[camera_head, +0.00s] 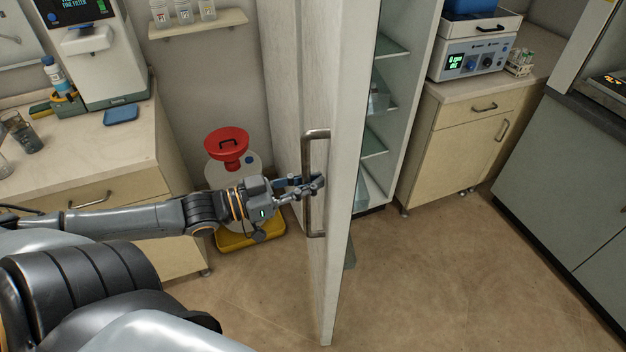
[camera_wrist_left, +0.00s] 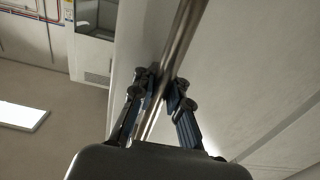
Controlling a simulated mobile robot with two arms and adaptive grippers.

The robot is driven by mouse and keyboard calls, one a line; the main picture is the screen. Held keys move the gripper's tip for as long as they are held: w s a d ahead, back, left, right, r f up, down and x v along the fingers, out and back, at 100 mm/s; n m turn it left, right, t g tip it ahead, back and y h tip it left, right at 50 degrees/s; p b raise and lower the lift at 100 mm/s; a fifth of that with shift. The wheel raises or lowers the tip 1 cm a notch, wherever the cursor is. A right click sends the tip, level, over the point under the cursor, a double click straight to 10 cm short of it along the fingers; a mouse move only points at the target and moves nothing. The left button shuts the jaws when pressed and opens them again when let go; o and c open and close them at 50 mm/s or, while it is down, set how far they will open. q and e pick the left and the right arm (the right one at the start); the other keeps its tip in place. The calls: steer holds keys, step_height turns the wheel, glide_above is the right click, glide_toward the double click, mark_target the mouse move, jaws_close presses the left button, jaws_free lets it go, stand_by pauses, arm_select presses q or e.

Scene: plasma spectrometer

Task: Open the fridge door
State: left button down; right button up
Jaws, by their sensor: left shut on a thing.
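The white fridge door (camera_head: 341,80) stands swung open and is seen nearly edge-on in the head view. Its metal bar handle (camera_head: 308,158) is on the door's left face. My left gripper (camera_head: 312,185) is shut on the handle at about its middle. In the left wrist view, the fingers of my left gripper (camera_wrist_left: 165,95) close around the handle bar (camera_wrist_left: 185,35). The open fridge (camera_head: 392,110) shows glass shelves (camera_head: 380,92) inside, to the right of the door. My right gripper is not in view.
A container with a red funnel (camera_head: 227,146) stands on the floor left of the fridge, in a yellow tray (camera_head: 236,240). A counter (camera_head: 95,150) is at the left. A beige cabinet (camera_head: 448,150) stands right of the fridge. The floor (camera_head: 440,270) at the front right is clear.

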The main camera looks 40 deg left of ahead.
arm_select(q)
steer(key=shift+s+d+f, duration=0.1)
steer(key=shift+s+f, duration=0.05)
steer(key=shift+f, duration=0.05)
steer(key=c, duration=1.6)
jaws_free()
steer(key=shift+s+d+r, duration=0.1)
steer(key=shift+r, duration=0.05)
steer(key=v, duration=1.2)
